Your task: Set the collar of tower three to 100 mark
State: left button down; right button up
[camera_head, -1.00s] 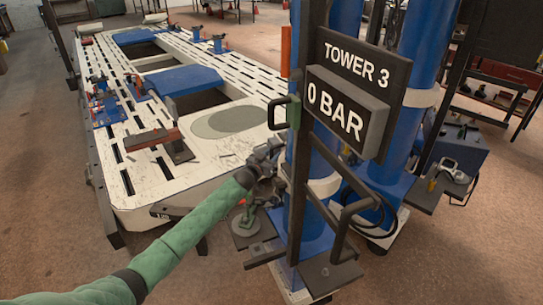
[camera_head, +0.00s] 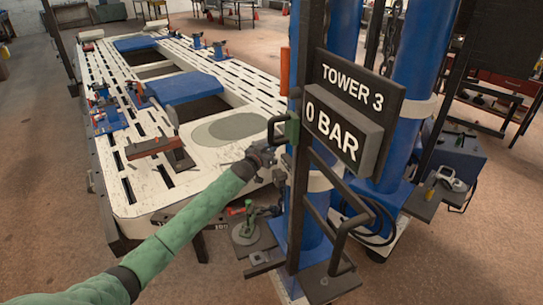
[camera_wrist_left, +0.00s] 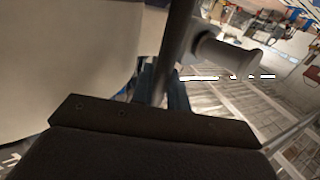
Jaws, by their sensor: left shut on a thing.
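The tower three sign (camera_head: 353,90) hangs on the right of a dark upright post (camera_head: 305,180). The panel under it reads 0 BAR (camera_head: 333,130). My left gripper (camera_head: 262,154) is just below and left of this handle. In the left wrist view my left gripper (camera_wrist_left: 163,92) is shut on a grey bar (camera_wrist_left: 178,45), with a pale round knob (camera_wrist_left: 228,55) beside it. No 100 mark is readable. My right gripper is out of view.
A white slotted frame bench (camera_head: 140,195) with blue plates fills the left and middle. Blue tower columns (camera_head: 412,90) stand behind the sign. A bent black bar (camera_head: 340,235) and a low plate (camera_head: 330,284) stick out near the post's foot.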

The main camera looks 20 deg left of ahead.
pick_arm(q)
jog(key=shift+r, duration=0.25)
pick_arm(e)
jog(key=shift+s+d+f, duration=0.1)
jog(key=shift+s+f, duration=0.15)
pick_arm(q)
jog(key=c, duration=1.4)
grip_release()
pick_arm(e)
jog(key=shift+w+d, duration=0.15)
